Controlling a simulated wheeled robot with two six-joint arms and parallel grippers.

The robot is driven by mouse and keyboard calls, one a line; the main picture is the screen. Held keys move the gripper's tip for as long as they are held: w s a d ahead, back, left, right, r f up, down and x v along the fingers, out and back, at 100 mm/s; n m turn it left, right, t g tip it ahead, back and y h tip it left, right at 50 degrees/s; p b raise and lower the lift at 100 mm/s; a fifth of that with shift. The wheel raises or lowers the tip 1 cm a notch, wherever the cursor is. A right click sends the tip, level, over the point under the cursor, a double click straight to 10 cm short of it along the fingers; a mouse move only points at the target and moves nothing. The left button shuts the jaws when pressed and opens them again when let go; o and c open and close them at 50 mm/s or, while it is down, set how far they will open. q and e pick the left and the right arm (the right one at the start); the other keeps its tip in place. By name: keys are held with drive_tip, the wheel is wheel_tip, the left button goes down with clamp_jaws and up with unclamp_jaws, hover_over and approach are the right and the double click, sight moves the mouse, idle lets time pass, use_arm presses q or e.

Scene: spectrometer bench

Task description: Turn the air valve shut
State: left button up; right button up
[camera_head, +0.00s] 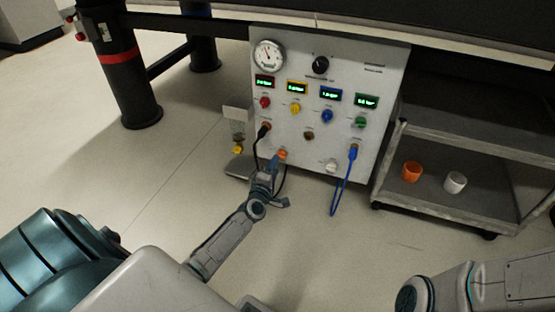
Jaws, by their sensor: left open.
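A pale grey control panel (382,75) stands under the bench with several coloured knobs and valves. Its labels are too small to read, so I cannot tell which one is the air valve. An orange knob (283,154) sits low on the panel, and a white knob (331,166) sits to its right. My left gripper (280,181) is open and empty in front of the panel's lower left part. Its upper finger is close to the orange knob; I cannot tell whether they touch. My right arm shows at the bottom right, but its gripper is out of view.
A black hose (256,150) hangs close to my left gripper, and a blue hose (343,185) hangs to the right. A round gauge (269,55) is at the panel's top left. A grey cart (450,205) with an orange cup (411,172) and white cup (455,182) stands right.

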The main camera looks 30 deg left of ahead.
use_arm(q)
drive_tip(key=p+v, duration=0.1)
drive_tip(key=v, duration=0.5)
drive_tip(key=shift+s, duration=0.35)
drive_tip(key=shift+d, duration=0.15)
